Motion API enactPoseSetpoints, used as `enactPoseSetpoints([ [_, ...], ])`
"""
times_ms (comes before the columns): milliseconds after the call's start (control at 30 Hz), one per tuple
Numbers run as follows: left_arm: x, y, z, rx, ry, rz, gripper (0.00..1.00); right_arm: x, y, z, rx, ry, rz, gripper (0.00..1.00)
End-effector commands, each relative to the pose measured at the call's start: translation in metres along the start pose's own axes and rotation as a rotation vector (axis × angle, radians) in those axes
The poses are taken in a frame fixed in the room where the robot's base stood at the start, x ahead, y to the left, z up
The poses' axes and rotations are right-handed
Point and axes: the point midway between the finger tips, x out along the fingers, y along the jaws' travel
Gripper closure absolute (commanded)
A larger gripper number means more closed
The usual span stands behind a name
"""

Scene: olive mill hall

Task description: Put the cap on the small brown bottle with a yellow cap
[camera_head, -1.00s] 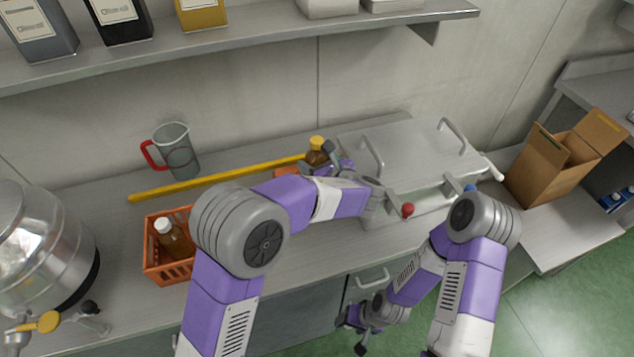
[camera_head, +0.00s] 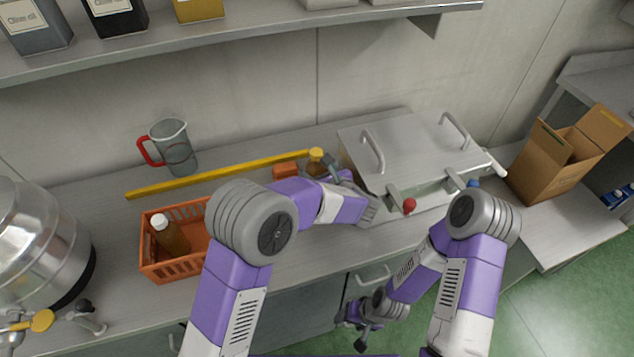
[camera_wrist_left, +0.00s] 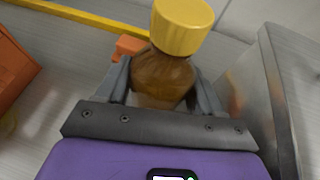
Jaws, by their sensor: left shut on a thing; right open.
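The small brown bottle (camera_head: 314,168) has its yellow cap (camera_head: 316,153) at the top. Both show large in the left wrist view, the brown body (camera_wrist_left: 162,78) below the yellow cap (camera_wrist_left: 181,25). My left gripper (camera_head: 324,172) is shut on the bottle's body, one finger on each side. The bottle's lower part is hidden by the gripper, so I cannot tell whether it touches the counter. The cap sits over the neck; whether it is seated tight I cannot tell. My right gripper (camera_head: 355,325) is open and empty, low in front of the counter.
An orange block (camera_head: 286,170) and a long yellow bar (camera_head: 215,178) lie beside the bottle. A steel lidded machine (camera_head: 415,150) stands close on its right. An orange basket (camera_head: 165,272) holds a white-capped bottle (camera_head: 172,238). A jug (camera_head: 176,150) stands further back.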

Motion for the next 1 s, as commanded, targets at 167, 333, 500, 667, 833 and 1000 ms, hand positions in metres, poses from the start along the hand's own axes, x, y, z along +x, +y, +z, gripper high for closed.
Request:
enactPoseSetpoints([
  [167,-0.001,0.000,0.002,-0.001,-0.003,0.000,1.00,-0.001,0.000,0.000,0.000,0.000,0.000,0.36],
  [333,0.004,0.000,-0.011,0.003,-0.001,0.000,1.00,0.003,0.001,0.000,0.000,0.000,0.000,0.36],
  [500,0.014,0.000,-0.033,0.002,-0.001,0.000,1.00,0.008,0.003,0.000,0.000,0.000,0.000,0.36],
  [667,0.014,0.000,-0.033,-0.001,-0.003,-0.001,1.00,0.008,0.003,0.000,0.000,0.000,0.000,0.36],
  [833,0.014,0.000,-0.034,-0.001,-0.003,-0.001,1.00,0.009,0.003,0.000,0.000,0.000,0.000,0.36],
  [1000,0.015,0.000,-0.037,0.000,0.000,0.000,0.20,0.010,0.004,0.000,0.000,0.000,0.000,0.36],
])
